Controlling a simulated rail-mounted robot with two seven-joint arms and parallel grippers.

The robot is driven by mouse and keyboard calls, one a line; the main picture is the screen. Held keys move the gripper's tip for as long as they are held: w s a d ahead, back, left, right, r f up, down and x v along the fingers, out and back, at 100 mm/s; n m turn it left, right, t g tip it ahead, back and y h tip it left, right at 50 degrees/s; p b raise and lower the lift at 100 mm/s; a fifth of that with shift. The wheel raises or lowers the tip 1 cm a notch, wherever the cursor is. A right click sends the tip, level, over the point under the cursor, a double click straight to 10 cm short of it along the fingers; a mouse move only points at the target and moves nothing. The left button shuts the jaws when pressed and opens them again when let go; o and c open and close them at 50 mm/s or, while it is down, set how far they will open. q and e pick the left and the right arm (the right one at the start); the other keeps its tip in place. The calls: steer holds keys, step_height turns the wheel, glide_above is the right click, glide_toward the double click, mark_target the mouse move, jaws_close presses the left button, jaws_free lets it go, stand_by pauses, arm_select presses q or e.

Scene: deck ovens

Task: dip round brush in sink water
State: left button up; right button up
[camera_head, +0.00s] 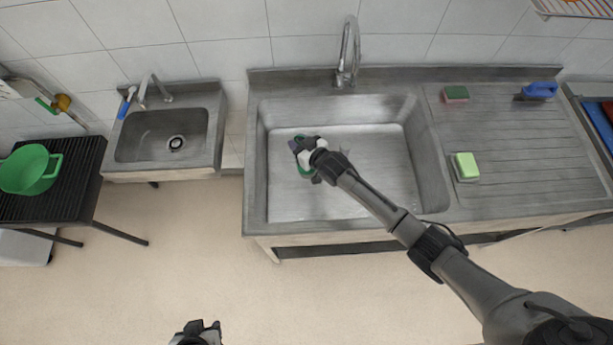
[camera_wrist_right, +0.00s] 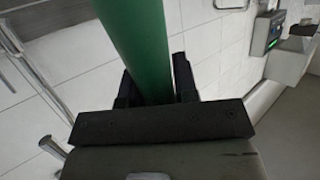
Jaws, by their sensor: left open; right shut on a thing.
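My right gripper (camera_head: 302,150) is over the left part of the large sink (camera_head: 252,170). In the right wrist view its black fingers (camera_wrist_right: 157,88) are shut on a thick green cylindrical handle (camera_wrist_right: 137,35), which I take to be the round brush. In the head view only a little green of the brush (camera_head: 304,169) shows beside the gripper. Its bristle end is hidden, and I cannot tell whether it touches the water. The basin has a pale, glossy surface that looks like water (camera_head: 375,180). My left gripper (camera_head: 203,327) is open and empty at the bottom edge, over the floor.
A tap (camera_head: 349,52) stands behind the large sink. The right drainboard (camera_head: 520,145) holds a green-topped sponge (camera_head: 465,166), a red-green sponge (camera_head: 455,94) and a blue-handled brush (camera_head: 538,91). A small sink (camera_head: 165,135) and a green colander (camera_head: 28,170) are at the left.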

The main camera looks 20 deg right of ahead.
mark_target(298, 136)
steer(key=shift+r+p, duration=1.45)
steer(key=shift+r, duration=0.4)
steer(key=shift+r+p, duration=0.95)
steer(key=shift+r, duration=0.1)
